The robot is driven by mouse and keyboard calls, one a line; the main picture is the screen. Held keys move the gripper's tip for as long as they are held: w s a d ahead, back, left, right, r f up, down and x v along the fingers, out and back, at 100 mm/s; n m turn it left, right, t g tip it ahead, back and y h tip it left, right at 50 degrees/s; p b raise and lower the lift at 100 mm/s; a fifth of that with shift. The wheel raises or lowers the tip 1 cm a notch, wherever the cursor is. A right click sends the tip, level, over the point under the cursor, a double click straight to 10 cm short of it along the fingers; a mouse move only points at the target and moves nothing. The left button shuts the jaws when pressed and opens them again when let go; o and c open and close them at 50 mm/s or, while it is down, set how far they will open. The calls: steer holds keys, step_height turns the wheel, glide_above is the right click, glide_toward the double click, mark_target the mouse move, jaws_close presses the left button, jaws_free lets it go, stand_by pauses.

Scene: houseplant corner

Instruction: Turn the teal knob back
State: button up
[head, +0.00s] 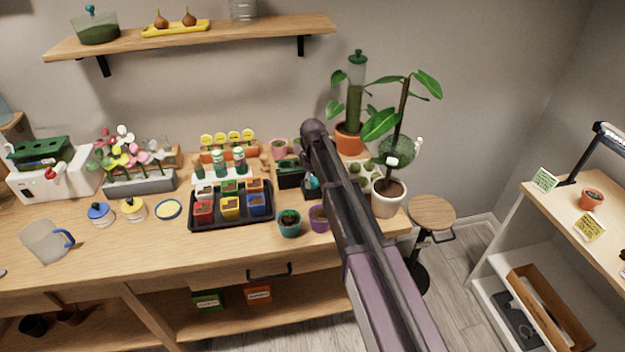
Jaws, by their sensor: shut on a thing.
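My arm reaches from the bottom of the head view up over the right part of the bench, and its rounded dark end is near the back. My gripper cannot be made out; the arm hides the space behind and below it. A small teal part (311,183) shows at the arm's left edge, against something dark. It is mostly covered, so I cannot tell whether it is the knob or how it is turned. Another teal knob (90,9) tops the lid of a glass container (97,29) on the wall shelf.
A black tray (191,226) of coloured pots lies left of my arm. A teal pot (289,224) and a purple pot (318,219) stand at the bench front. A white-potted plant (388,201) stands close right of my arm.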

steer(key=shift+s, duration=0.1)
steer(key=o, duration=0.9)
steer(key=shift+m, duration=0.3)
